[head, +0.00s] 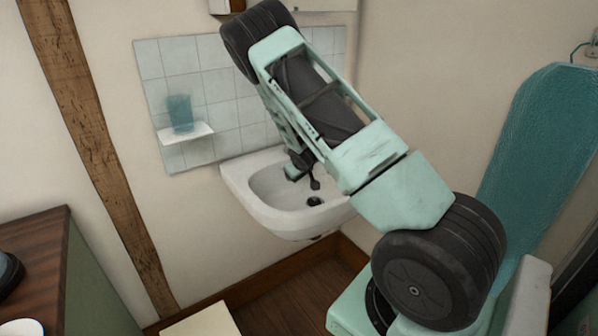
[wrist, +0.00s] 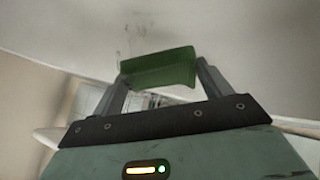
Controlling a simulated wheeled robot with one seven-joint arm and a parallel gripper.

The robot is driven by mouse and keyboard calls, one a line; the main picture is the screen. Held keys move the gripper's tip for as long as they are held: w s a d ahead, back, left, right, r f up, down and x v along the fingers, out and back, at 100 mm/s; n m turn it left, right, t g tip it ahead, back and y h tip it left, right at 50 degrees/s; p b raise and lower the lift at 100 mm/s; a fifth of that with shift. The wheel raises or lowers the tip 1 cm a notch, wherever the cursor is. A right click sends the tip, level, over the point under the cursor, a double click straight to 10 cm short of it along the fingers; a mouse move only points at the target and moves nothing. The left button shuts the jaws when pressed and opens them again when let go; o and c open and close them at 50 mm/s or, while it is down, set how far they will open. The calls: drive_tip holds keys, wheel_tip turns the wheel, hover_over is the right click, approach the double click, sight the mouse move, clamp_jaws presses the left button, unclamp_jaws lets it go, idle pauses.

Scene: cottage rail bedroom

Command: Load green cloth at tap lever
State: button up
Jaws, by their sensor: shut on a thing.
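In the wrist view my gripper (wrist: 162,74) is shut on the green cloth (wrist: 160,68), a small folded piece held across both fingertips. A pale, smooth surface lies beyond the cloth, but I cannot tell whether the cloth touches it. In the head view my arm reaches over the white wall basin (head: 250,197), and its far end is mostly hidden behind the arm links. A small dark fitting (head: 314,184), perhaps part of the tap, shows above the basin's drain. I cannot make out the tap lever clearly, and the cloth is not distinguishable in the head view.
A small white shelf (head: 184,133) with a teal tumbler (head: 180,113) is on the tiles left of the basin. A wooden post (head: 95,140) and a brown-topped cabinet (head: 35,240) stand further left.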

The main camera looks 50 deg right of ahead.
idle(0.5)
drive_tip(key=s+a, duration=0.3)
drive_tip(key=s, duration=0.4)
drive_tip(key=shift+a+b, duration=0.35)
idle(1.1)
drive_tip(key=s+p+v, duration=0.1)
drive_tip(key=p+v, duration=0.1)
drive_tip(key=v, duration=0.4)
drive_tip(key=shift+d+p, duration=0.2)
drive_tip(key=shift+p, duration=0.1)
drive_tip(key=shift+s+f, duration=0.15)
idle(0.8)
